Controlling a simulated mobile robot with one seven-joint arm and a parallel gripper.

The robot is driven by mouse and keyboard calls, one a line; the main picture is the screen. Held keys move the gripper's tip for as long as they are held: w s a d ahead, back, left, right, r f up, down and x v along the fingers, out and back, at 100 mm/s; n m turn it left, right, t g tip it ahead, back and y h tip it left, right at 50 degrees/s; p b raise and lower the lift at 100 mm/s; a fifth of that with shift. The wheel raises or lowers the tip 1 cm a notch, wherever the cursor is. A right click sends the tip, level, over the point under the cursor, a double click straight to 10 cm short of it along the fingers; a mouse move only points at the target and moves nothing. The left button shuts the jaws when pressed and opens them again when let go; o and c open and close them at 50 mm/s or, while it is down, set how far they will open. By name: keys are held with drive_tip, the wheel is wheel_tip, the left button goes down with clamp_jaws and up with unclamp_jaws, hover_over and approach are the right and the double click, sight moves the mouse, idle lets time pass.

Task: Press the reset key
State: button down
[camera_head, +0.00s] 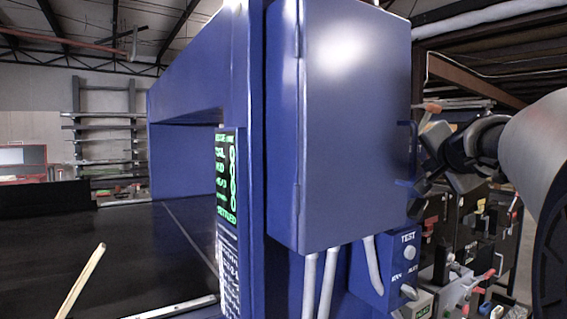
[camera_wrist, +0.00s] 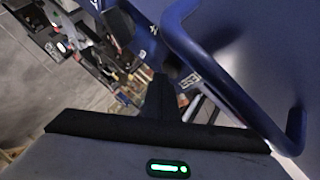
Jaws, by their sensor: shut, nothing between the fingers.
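A small blue control box (camera_head: 388,262) hangs below the large cabinet at the lower right of the head view. It carries a label reading TEST, a round pale button (camera_head: 410,253) and a knob (camera_head: 408,291) with small lettering beside it. I cannot make out which control is the reset key. My gripper (camera_head: 428,172) is shut and empty, above and to the right of the box, near the cabinet's right side. In the wrist view my gripper's dark fingers (camera_wrist: 158,98) point towards a blue surface with white lettering, beside a blue bar handle.
The large blue cabinet (camera_head: 352,130) has a blue handle (camera_head: 408,150) on its right side, close to my gripper; the handle also shows in the wrist view (camera_wrist: 222,88). Grey conduits (camera_head: 328,285) run below. A green-lettered display (camera_head: 227,180) stands left. Cluttered equipment (camera_head: 470,225) is behind.

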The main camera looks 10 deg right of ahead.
drive_tip(key=shift+w+a, duration=0.45)
drive_tip(key=shift+w, duration=0.1)
idle(0.7)
drive_tip(key=shift+s+f, duration=0.1)
drive_tip(key=shift+f, duration=0.05)
drive_tip(key=shift+s+f, duration=0.1)
drive_tip(key=shift+s, duration=0.25)
drive_tip(key=shift+s+d+r+b, duration=0.1)
drive_tip(key=shift+s+d+b, duration=0.25)
drive_tip(key=shift+s+b, duration=0.35)
drive_tip(key=shift+s+d+r+b, duration=0.1)
drive_tip(key=shift+s+d+b, duration=0.3)
drive_tip(key=shift+s, duration=0.65)
drive_tip(key=shift+s+d+r+b, duration=0.1)
drive_tip(key=shift+s+d+b, duration=0.15)
drive_tip(key=shift+s+b, duration=0.5)
drive_tip(key=shift+s, duration=0.1)
